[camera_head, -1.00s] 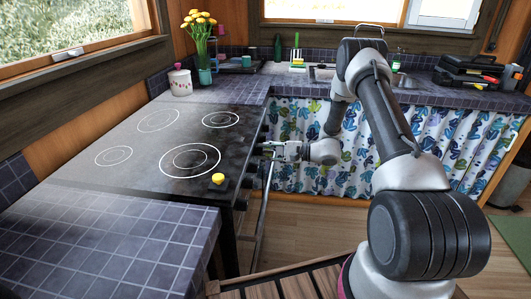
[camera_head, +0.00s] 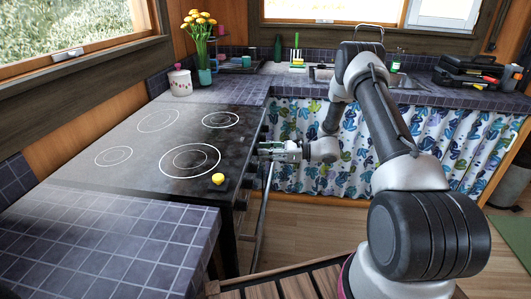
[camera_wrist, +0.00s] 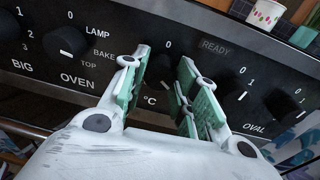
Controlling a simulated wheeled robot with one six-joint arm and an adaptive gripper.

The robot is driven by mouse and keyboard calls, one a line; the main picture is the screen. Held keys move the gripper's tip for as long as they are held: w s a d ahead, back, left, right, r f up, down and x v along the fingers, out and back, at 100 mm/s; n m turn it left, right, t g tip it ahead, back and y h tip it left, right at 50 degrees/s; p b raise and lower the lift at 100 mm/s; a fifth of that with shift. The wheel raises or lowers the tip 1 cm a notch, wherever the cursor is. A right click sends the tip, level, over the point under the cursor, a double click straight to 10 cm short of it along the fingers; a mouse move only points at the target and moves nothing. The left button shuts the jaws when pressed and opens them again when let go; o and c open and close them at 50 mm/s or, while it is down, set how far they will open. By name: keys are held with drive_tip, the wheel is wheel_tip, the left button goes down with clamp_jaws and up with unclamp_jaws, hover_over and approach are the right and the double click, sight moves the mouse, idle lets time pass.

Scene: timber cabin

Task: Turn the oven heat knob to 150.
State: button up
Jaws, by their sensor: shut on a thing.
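The oven heat knob (camera_wrist: 161,72), dark and marked °C, is on the black control panel (camera_wrist: 110,62) in the wrist view. My gripper (camera_wrist: 164,62) has its two green-padded fingers on either side of this knob and is shut on it. A 0 mark shows above the knob; its pointer and the other heat numbers are hidden or too dark to read. In the head view, my gripper (camera_head: 266,150) reaches the front of the stove (camera_head: 130,140) from the right, and the knob itself is hidden there.
The OVEN mode knob (camera_wrist: 66,40) is left of my gripper, and the OVAL knob (camera_wrist: 284,104) is at the right. The oven handle bar (camera_head: 263,210) runs below my gripper. A yellow object (camera_head: 218,178) lies on the stove's near corner. Floor in front is partly clear.

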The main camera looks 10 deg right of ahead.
drive_tip(key=m, duration=0.4)
drive_tip(key=shift+f+m, duration=0.1)
drive_tip(key=shift+m, duration=0.2)
idle(0.4)
drive_tip(key=o, duration=1)
drive_tip(key=v, duration=1.2)
drive_tip(key=shift+w+d+f, duration=0.1)
drive_tip(key=shift+f, duration=0.05)
